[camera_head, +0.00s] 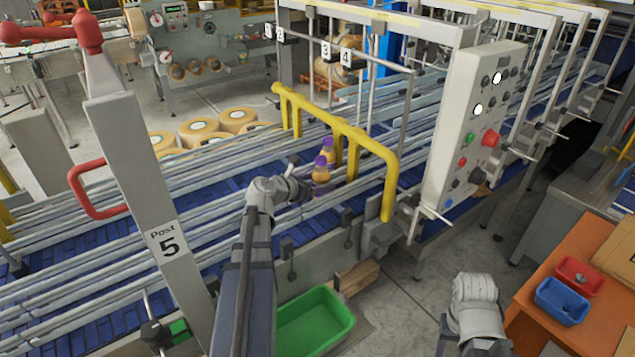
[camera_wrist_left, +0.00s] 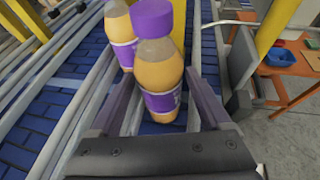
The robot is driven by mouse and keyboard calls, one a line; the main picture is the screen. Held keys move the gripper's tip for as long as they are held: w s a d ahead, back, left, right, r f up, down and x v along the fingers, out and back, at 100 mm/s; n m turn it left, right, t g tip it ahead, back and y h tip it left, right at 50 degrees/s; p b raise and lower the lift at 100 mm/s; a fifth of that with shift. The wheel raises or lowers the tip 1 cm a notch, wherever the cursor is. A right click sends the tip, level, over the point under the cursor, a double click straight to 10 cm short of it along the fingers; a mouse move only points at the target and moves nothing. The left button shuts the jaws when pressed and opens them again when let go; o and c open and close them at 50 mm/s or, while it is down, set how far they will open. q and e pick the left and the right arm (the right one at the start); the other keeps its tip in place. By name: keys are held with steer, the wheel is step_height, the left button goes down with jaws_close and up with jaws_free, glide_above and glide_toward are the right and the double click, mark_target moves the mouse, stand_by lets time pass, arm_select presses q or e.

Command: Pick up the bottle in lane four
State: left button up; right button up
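Two orange-filled bottles with purple caps and labels stand on the conveyor. The nearer bottle (camera_head: 321,173) is upright by the near rails; in the left wrist view this bottle (camera_wrist_left: 160,63) fills the middle. The farther bottle (camera_head: 327,152) stands just behind it and also shows in the left wrist view (camera_wrist_left: 120,38). My left gripper (camera_head: 308,187) is at the nearer bottle. Its fingers (camera_wrist_left: 160,100) are open, one on each side of the bottle, with small gaps showing. The lane 4 sign (camera_head: 346,56) hangs above the line. My right gripper is not visible.
A yellow guard rail (camera_head: 340,127) stands close beside the bottles. A control panel (camera_head: 475,120) stands to the right. A green bin (camera_head: 315,322) is below the conveyor's near side. An orange table (camera_head: 590,260) holds a blue tray (camera_head: 562,301) and a red tray (camera_head: 578,274).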

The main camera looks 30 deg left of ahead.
mark_target(315, 182)
arm_select(q)
steer(key=shift+o, duration=1.2)
steer(key=p+v, duration=0.2)
steer(key=v, duration=0.4)
steer(key=shift+s+r+p, duration=0.2)
steer(key=shift+r+p, duration=0.05)
steer(key=shift+p, duration=0.1)
steer(key=shift+s+a+r, duration=0.1)
steer(key=shift+s+r, duration=0.05)
steer(key=shift+s, duration=0.45)
